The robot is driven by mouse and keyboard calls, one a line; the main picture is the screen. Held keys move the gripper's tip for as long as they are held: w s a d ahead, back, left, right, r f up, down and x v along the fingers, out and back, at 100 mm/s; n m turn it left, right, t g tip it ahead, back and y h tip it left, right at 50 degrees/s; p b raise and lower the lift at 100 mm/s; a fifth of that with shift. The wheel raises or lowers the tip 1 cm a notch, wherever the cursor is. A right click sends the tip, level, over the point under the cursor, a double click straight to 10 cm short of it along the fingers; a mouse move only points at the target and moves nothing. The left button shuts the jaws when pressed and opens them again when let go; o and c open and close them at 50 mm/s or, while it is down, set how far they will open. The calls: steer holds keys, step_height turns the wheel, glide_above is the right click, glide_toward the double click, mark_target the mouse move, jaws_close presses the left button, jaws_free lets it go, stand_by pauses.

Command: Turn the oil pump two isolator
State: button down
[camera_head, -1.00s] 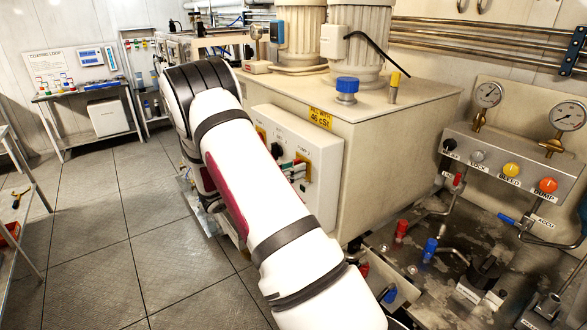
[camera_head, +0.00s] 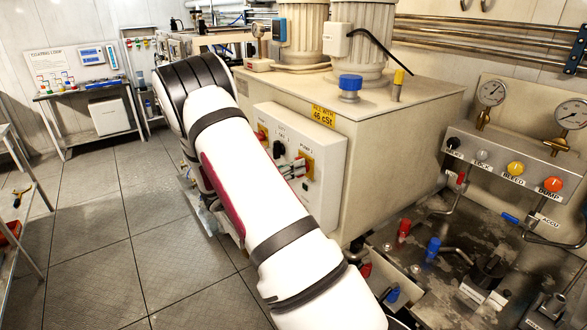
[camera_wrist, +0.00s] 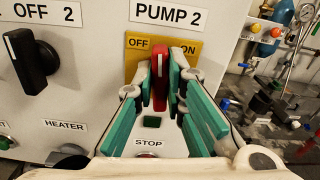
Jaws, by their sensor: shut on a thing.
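The PUMP 2 isolator is a red handle (camera_wrist: 159,84) on a yellow plate (camera_wrist: 190,47) marked OFF on the left and ON on the right. In the wrist view the handle stands about upright, between the two words. My gripper (camera_wrist: 163,82) has its teal-padded fingers on both sides of the handle and is shut on it.
The white control box (camera_head: 325,190) is on the side of the beige tank (camera_head: 385,150). A black selector knob (camera_wrist: 33,62) is left of the isolator. A STOP label (camera_wrist: 148,143) and a green button (camera_wrist: 152,121) lie below. Pipes and valves fill the right.

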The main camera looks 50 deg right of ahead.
steer(key=shift+w+f+n+b, duration=0.15)
steer(key=shift+n+b, duration=0.35)
steer(key=shift+n, duration=2.25)
steer(key=shift+w+f+n+b, duration=0.15)
steer(key=shift+n+b, duration=0.3)
steer(key=shift+n, duration=2.25)
steer(key=shift+w+f+n+b, duration=0.15)
steer(key=shift+n+b, duration=0.35)
steer(key=shift+n, duration=2.25)
steer(key=c, duration=1.6)
jaws_free()
steer(key=shift+c, duration=0.2)
steer(key=v, duration=1.2)
steer(key=shift+s, duration=0.1)
